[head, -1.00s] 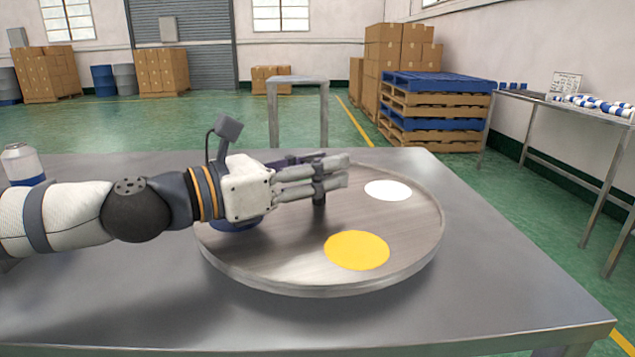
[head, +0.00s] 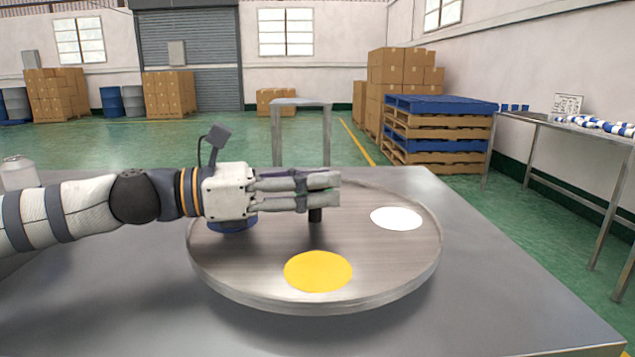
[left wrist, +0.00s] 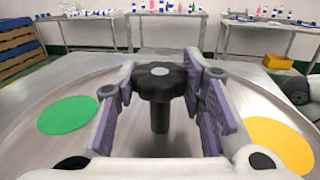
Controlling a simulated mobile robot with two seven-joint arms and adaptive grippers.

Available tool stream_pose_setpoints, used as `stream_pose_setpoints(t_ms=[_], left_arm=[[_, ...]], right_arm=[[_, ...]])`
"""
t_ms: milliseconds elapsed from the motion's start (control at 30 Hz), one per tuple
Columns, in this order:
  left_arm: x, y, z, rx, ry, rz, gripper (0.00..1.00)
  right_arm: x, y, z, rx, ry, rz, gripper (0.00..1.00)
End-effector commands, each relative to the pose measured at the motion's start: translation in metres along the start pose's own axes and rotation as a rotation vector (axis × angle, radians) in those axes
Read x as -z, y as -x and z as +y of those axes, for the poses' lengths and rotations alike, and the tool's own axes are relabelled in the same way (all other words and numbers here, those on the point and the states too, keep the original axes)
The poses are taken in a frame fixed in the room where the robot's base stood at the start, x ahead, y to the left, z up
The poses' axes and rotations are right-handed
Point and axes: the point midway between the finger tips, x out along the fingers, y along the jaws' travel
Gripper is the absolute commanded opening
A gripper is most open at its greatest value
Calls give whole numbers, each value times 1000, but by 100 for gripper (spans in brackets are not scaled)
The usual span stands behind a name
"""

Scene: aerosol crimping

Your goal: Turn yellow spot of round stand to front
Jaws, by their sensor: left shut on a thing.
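The round stand (head: 370,282) is a grey disc on the metal table. Its yellow spot (head: 318,271) lies at the front edge, almost at the middle; it also shows at right in the left wrist view (left wrist: 278,142). A white spot (head: 397,218) lies to the right. A blue spot (head: 232,226) lies left, partly hidden under my gripper. A green spot (left wrist: 67,115) shows in the left wrist view. My left gripper (head: 322,190) is shut on the dark central knob (left wrist: 160,80), whose post (head: 315,214) shows below the fingers. My right gripper is not in view.
The table (head: 500,285) is bare to the right of the stand. A side table (head: 572,128) with cans, stacked pallets (head: 437,128) and boxes (head: 402,70) stand farther off.

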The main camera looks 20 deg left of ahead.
Motion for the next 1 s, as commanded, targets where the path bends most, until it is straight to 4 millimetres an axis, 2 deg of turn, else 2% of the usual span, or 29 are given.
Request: stream_pose_setpoints(t_ms=[133,167,233,567,667,900,1000], left_arm=[[0,0,0,-1,-1,1,0],[0,0,0,-1,-1,1,41],[0,0,0,-1,-1,1,57],[0,2,0,-2,-1,0,58],[-1,18,2,-6,-3,-1,58],[-1,83,1,-7,-3,-4,58],[0,103,1,-5,0,-2,58]], right_arm=[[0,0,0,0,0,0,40],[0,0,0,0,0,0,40],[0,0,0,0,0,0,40],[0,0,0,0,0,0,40],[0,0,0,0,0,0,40],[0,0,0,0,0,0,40],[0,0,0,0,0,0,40]])
